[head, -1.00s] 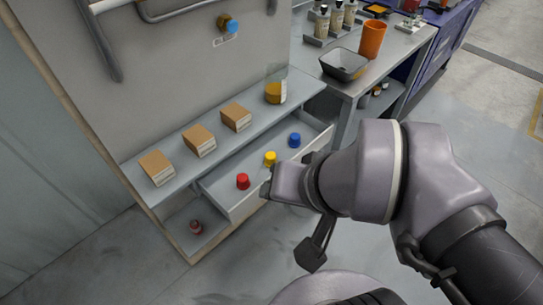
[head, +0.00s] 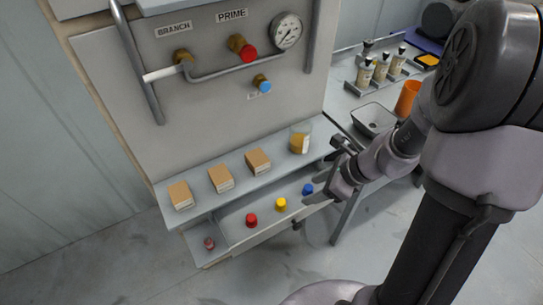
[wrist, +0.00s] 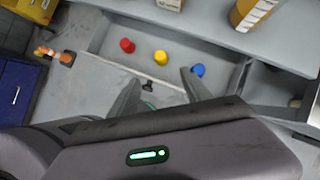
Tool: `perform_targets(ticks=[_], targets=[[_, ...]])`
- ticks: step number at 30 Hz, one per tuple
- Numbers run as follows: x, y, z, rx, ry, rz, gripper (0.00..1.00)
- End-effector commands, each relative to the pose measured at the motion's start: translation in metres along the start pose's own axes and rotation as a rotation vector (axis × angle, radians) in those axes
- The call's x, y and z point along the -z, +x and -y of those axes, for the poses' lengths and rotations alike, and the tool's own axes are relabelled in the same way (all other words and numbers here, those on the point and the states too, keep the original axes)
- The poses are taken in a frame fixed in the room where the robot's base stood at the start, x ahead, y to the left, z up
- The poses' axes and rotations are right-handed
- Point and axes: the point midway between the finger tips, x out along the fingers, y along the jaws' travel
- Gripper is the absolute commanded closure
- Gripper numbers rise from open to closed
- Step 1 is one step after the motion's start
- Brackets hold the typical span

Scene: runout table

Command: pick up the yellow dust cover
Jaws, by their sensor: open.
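The yellow dust cover (head: 281,204) stands in an open drawer (head: 234,234) between a red cover (head: 251,220) and a blue cover (head: 308,189). In the wrist view, the yellow cover (wrist: 160,57) lies beyond the gap between my fingertips, with the red cover (wrist: 127,45) to its left and the blue cover (wrist: 198,70) close to the right finger. My gripper (head: 334,167) is open and empty, to the right of the yellow cover and apart from it. It also shows at the bottom of the wrist view (wrist: 160,78).
A shelf (head: 205,205) above the drawer bears several cardboard boxes (head: 220,179) and a jar (head: 300,140). A panel with a gauge (head: 287,31) and pipes rises behind. A bench at right holds a grey bin (head: 373,119), an orange cup (head: 407,98) and bottles.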

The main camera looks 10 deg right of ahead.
Motion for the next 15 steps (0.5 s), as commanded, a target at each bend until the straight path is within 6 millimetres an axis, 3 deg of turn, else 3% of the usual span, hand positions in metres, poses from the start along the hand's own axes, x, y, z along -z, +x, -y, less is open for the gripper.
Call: perform_targets(ticks=[3,9,15], targets=[[0.005,0.043,-0.002,-0.006,-0.004,-0.001,0.43],[0.005,0.099,-0.002,-0.005,-0.007,-0.002,0.43],[0.002,0.119,-0.001,-0.003,-0.009,-0.001,0.43]])
